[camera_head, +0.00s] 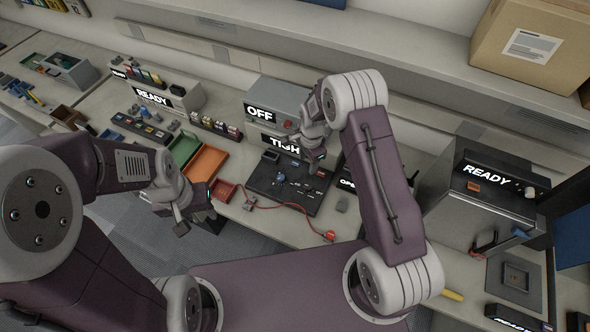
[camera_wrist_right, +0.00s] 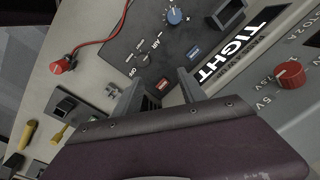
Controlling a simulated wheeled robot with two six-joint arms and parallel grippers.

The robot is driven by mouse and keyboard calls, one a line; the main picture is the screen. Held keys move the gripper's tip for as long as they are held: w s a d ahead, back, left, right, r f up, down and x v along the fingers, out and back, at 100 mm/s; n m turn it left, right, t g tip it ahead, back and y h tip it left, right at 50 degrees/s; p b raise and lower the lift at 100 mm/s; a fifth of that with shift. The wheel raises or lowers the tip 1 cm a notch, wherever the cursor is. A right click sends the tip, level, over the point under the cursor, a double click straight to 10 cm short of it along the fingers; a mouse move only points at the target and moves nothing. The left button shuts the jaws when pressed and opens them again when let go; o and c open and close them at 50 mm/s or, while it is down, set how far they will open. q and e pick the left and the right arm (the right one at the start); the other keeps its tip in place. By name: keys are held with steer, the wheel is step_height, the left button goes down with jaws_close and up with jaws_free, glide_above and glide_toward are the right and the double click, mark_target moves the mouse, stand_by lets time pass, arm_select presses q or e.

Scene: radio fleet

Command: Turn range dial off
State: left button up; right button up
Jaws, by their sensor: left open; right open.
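A red dial (camera_wrist_right: 290,75) with voltage markings around it sits on a light grey instrument box at the right of the wrist view. In the head view this grey box (camera_head: 275,93) carries a display reading OFF (camera_head: 259,115), and the red dial (camera_head: 288,124) is small beside it. My right gripper (camera_head: 314,162) is above the dark panel in front of the box. In the wrist view its fingers (camera_wrist_right: 166,88) are apart with nothing between them, left of the red dial and not touching it. My left gripper (camera_head: 180,218) is open and empty, left of the bench edge.
The dark panel (camera_head: 265,180) bears a blue knob (camera_wrist_right: 175,16) and small switches. A display reads TIGHT (camera_wrist_right: 222,50). A red cable (camera_head: 262,207) ends in a red plug (camera_head: 330,235). Orange (camera_head: 207,163) and green trays stand left; a grey READY machine (camera_head: 470,195) stands right.

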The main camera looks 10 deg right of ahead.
mark_target(308, 186)
steer(key=shift+g, duration=0.4)
steer(key=s, duration=0.1)
steer(key=s+f, duration=0.1)
steer(key=s+f+p, duration=0.1)
steer(key=shift+s+d+f, duration=0.25)
steer(key=shift+d, duration=0.05)
steer(key=f, duration=0.2)
steer(key=f+p, duration=0.1)
steer(key=f, duration=0.2)
steer(key=f+p, duration=0.1)
steer(key=f, duration=0.1)
steer(key=shift+w+a+f, duration=0.2)
steer(key=shift+w+f, duration=0.05)
steer(key=shift+f, duration=0.1)
steer(key=shift+d+f, duration=0.1)
steer(key=shift+f, duration=0.25)
arm_select(q)
steer(key=r, duration=0.4)
steer(key=shift+s+d, duration=0.35)
steer(key=shift+s, duration=0.05)
steer(key=shift+w, duration=0.1)
arm_select(e)
jaws_close()
